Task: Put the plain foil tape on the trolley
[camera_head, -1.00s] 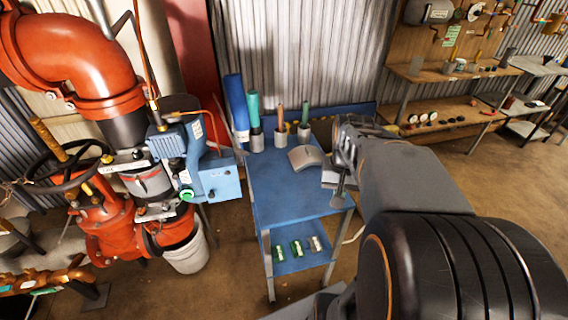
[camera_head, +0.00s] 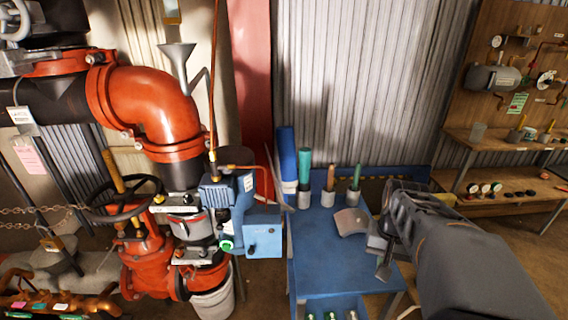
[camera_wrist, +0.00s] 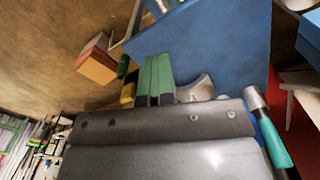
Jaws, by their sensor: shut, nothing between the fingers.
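The blue trolley (camera_head: 325,280) stands right of centre in the head view, and its top also shows in the wrist view (camera_wrist: 225,45). My gripper (camera_head: 383,270) is shut and empty, over or just beside the right part of the trolley top. A grey curved shell (camera_head: 350,221) lies on the top, just left of my gripper. Small green-and-silver cylinders (camera_head: 330,315) on the lower shelf are cut off by the picture's bottom edge. I cannot pick out the plain foil tape with certainty in any view.
A blue roll (camera_head: 288,158) and several coloured-handled tools in grey cups (camera_head: 328,198) line the trolley's back. A blue pump unit (camera_head: 263,232) and red piping (camera_head: 150,105) stand close on the left. Wooden shelves (camera_head: 500,205) stand at the right.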

